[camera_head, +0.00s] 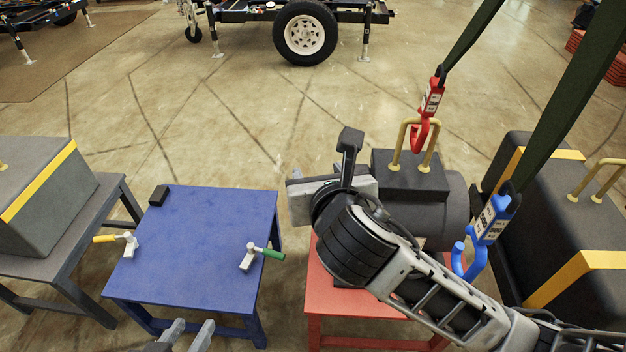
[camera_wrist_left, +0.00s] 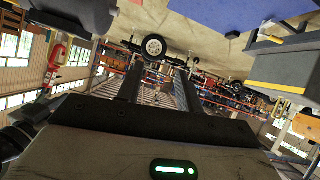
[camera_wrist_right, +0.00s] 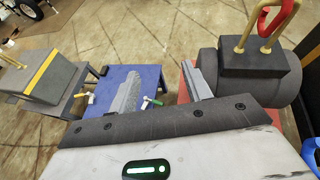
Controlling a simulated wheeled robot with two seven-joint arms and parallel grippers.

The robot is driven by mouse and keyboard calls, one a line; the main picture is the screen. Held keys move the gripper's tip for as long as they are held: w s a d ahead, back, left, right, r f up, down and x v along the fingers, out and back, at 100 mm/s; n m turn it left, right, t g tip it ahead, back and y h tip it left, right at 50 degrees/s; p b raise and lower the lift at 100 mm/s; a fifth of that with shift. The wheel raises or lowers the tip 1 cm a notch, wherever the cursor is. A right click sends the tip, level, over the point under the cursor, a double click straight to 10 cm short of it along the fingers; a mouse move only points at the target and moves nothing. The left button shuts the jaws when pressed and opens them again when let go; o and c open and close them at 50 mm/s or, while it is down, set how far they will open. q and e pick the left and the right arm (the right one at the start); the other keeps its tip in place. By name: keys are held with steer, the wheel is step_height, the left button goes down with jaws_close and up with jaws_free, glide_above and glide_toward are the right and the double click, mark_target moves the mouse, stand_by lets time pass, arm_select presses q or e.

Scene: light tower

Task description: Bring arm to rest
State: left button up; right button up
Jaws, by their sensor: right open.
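My right arm reaches in from the right over the red table (camera_head: 320,300). Its gripper (camera_head: 322,160) is open and empty, beside the dark grey motor-like block (camera_head: 452,205); in the right wrist view its two fingers (camera_wrist_right: 163,88) stand apart. My left gripper (camera_head: 188,334) shows only its fingertips at the bottom edge, below the blue table (camera_head: 200,230). In the left wrist view its fingers (camera_wrist_left: 160,85) are apart with nothing between them.
A red hook (camera_head: 428,115) hangs at the block's gold handle (camera_head: 414,145); whether it bears load I cannot tell. A blue hook (camera_head: 485,235) hangs on a strap close to my right arm. Valve-like handles (camera_head: 262,253) sit on the blue table. Grey boxes flank both sides.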

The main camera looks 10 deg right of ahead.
steer(key=s+f+m+g+y, duration=0.1)
steer(key=s+f+m+y, duration=0.15)
steer(key=f+m, duration=0.5)
steer(key=s+f+m+g+y, duration=0.1)
steer(key=s+f+m+g, duration=0.15)
steer(key=f+m, duration=0.55)
arm_select(q)
step_height(320, 180, down, 8)
steer(key=a+g+y, duration=0.1)
steer(key=shift+s+a+m, duration=0.2)
steer(key=shift+s+m, duration=0.05)
steer(key=shift+m, duration=0.05)
arm_select(e)
steer(key=s+d+f+m, duration=0.4)
steer(key=s+f+m, duration=0.3)
steer(key=m, duration=1)
steer(key=shift+s+d, duration=0.2)
steer(key=shift+s, duration=1.15)
steer(key=shift+f+t, duration=0.1)
steer(key=shift+t, duration=0.15)
